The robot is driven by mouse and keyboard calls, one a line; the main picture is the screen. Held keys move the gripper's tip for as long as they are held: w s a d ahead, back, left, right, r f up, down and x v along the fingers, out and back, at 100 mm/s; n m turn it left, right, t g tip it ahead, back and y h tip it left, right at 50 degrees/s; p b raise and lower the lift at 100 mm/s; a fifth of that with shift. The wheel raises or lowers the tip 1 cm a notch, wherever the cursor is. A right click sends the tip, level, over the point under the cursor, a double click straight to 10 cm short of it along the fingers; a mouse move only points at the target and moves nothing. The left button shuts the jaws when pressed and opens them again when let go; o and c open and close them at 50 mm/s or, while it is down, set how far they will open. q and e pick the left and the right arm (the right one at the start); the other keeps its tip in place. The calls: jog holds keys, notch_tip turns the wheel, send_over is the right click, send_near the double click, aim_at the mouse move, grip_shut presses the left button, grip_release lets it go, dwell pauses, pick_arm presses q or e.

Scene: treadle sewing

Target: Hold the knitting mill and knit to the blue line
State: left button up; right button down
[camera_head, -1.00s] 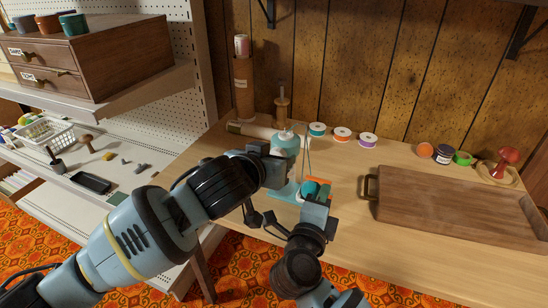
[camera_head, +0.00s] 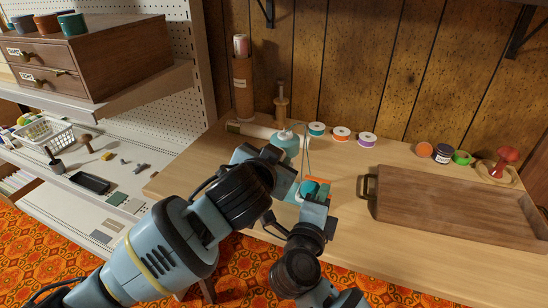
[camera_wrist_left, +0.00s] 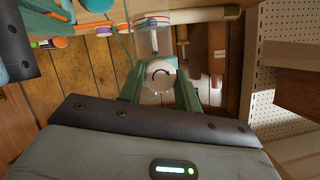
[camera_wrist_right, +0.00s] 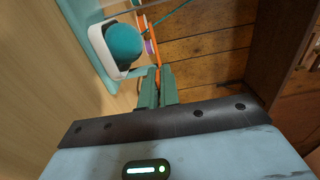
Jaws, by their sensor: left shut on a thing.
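The left fingertips are hidden in the head view.
A wooden tray (camera_head: 455,205) fills the table's right. Thread spools (camera_head: 341,133) and small jars (camera_head: 442,153) stand along the back. A brown tube (camera_head: 243,88) stands at the back left. A shelf unit with drawers (camera_head: 90,58) is on the left.

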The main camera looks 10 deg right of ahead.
pick_arm(q)
jog(key=o, duration=1)
jog(key=shift+s, duration=0.1)
jog(key=v, duration=1.1)
jog(key=shift+s+a+r, duration=0.15)
jog(key=shift+s+r, duration=0.05)
jog(key=shift+s, duration=0.15)
